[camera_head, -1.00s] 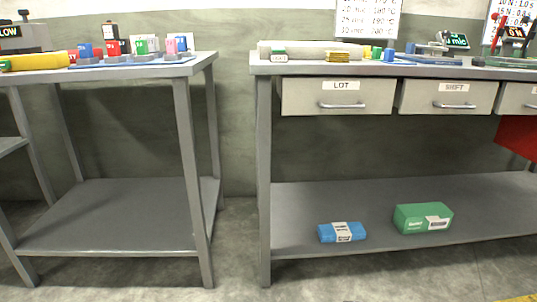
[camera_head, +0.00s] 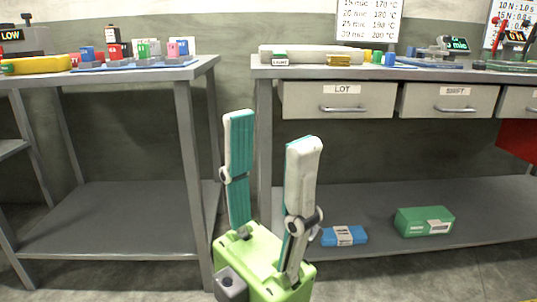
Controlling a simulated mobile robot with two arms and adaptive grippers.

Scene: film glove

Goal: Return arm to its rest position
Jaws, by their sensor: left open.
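My left gripper (camera_head: 268,150) stands in the lower middle of the head view, with its green body below and its two white and teal fingers pointing up. The fingers are wide apart with nothing between them. It is in front of the gap between the two grey tables and touches nothing that I can see. One finger overlaps the right table's left leg in the picture. The rest of the left arm is below the frame. My right gripper is not in view.
The left table (camera_head: 110,72) carries small coloured blocks and a yellow object (camera_head: 36,65). The right table (camera_head: 300,72) has drawers labelled LOT (camera_head: 337,100) and SHIFT (camera_head: 448,98). Its lower shelf (camera_head: 375,205) holds a blue packet (camera_head: 344,236) and a green box (camera_head: 425,222).

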